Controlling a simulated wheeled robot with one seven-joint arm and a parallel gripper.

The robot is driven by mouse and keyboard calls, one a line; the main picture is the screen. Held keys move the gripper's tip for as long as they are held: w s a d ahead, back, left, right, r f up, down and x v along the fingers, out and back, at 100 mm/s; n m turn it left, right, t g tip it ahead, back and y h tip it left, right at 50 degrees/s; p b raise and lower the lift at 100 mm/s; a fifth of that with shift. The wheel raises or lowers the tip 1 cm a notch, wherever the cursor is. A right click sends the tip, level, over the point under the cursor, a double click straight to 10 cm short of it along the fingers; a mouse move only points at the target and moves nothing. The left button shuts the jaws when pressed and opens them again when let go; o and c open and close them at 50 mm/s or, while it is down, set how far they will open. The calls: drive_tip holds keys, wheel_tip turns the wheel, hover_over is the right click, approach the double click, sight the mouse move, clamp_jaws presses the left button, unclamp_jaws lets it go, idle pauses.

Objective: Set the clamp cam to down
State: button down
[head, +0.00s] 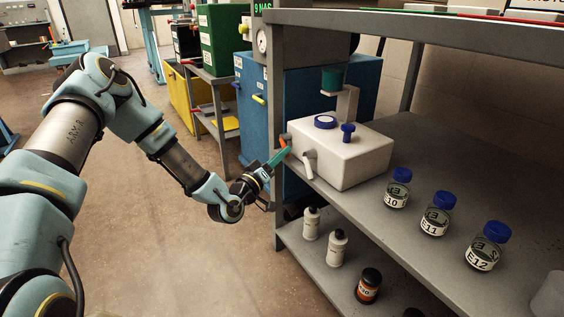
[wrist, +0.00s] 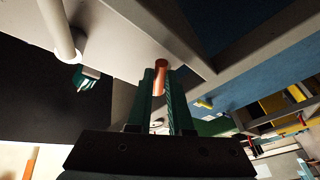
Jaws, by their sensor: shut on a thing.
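The clamp cam appears to be the short orange lever (head: 284,145) at the left side of a white box-shaped unit (head: 350,158) on the shelf's left edge. My gripper (head: 277,158) reaches it from the lower left with its green fingers. In the wrist view the orange cam (wrist: 161,68) lies between the tips of the two green fingers (wrist: 161,90), and they are shut on it. The finger tips hide part of the cam, and its exact angle is hard to tell. A pale spout (head: 309,166) sticks out of the white unit just right of the cam.
Three blue-capped jars (head: 436,214) stand on the grey shelf (head: 415,150) to the right. Bottles (head: 337,248) stand on the lower shelf. A shelf post (head: 277,100) rises close beside my gripper. The floor (head: 180,250) left of the shelf is clear.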

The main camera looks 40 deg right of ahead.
drive_tip(key=shift+w+f+m+h+b, duration=0.25)
drive_tip(key=shift+m+b, duration=0.15)
drive_tip(key=shift+m, duration=0.2)
drive_tip(key=shift+w+f+m+h+b, duration=0.15)
drive_tip(key=shift+m+h+b, duration=0.15)
drive_tip(key=shift+m, duration=0.3)
drive_tip(key=c, duration=0.8)
unclamp_jaws()
drive_tip(key=shift+r+g, duration=0.1)
drive_tip(key=shift+g, duration=0.3)
drive_tip(key=shift+c, duration=0.2)
drive_tip(key=p+v, duration=0.1)
drive_tip(key=v, duration=0.9)
drive_tip(key=shift+s+a, duration=0.2)
drive_tip(key=shift+a, duration=0.15)
